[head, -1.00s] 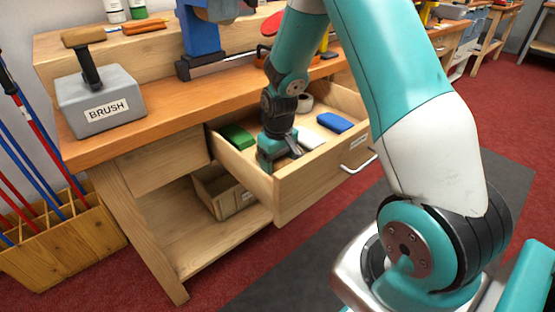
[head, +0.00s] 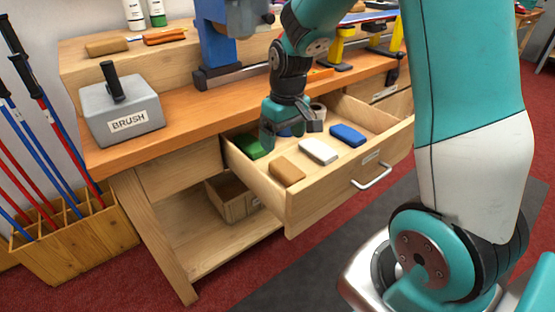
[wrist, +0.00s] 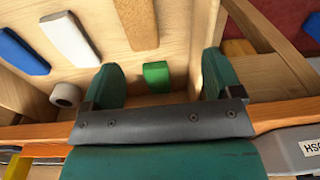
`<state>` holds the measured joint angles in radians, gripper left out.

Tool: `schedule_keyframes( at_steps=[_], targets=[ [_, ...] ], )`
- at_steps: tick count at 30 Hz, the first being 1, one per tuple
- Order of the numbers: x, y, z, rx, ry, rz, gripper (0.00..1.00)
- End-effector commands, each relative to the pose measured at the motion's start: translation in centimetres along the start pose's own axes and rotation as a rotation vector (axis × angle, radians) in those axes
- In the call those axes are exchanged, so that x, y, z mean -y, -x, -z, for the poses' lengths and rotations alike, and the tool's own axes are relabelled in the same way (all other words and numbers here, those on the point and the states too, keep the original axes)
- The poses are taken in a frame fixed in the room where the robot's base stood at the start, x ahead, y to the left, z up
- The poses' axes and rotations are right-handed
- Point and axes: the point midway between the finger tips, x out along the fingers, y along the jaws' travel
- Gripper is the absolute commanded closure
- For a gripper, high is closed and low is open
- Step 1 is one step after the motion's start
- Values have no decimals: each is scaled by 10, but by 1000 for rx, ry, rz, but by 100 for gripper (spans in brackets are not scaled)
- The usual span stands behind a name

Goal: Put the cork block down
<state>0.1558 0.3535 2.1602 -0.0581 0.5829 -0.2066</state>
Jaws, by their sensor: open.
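The brown cork block (head: 287,172) lies flat on the floor of the open drawer (head: 330,192), near its front left corner. In the wrist view the cork block (wrist: 137,22) shows at the top, apart from my fingers. My gripper (head: 288,128) is open and empty above the back left part of the drawer. In the wrist view my gripper's two green fingers (wrist: 160,70) stand wide apart with the green block (wrist: 156,76) seen between them.
The drawer also holds a white block (head: 319,151), a blue block (head: 347,134), the green block and a pale roll (wrist: 66,95). A grey box marked BRUSH (head: 122,112) stands on the bench top left of the drawer. A blue machine (head: 218,40) stands behind my gripper.

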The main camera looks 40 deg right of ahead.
Motion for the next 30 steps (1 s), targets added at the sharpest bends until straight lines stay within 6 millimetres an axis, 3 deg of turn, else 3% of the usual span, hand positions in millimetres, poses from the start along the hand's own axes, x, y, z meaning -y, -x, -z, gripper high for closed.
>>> schedule_keyframes(
  at_steps=[2, 6, 9, 12, 15, 18, 26, 30],
  targets=[
    [46, 27, -13, -32, 83, 49, 15],
    [130, 70, -66, -65, 255, 165, 15],
    [173, 92, -112, -71, 369, 237, 15],
    [197, 104, -150, -70, 455, 287, 15],
    [208, 109, -173, -66, 506, 316, 15],
    [212, 111, -181, -63, 522, 325, 15],
    [212, 112, -180, -63, 521, 325, 15],
    [212, 126, -179, -64, 520, 325, 15]
  ],
)
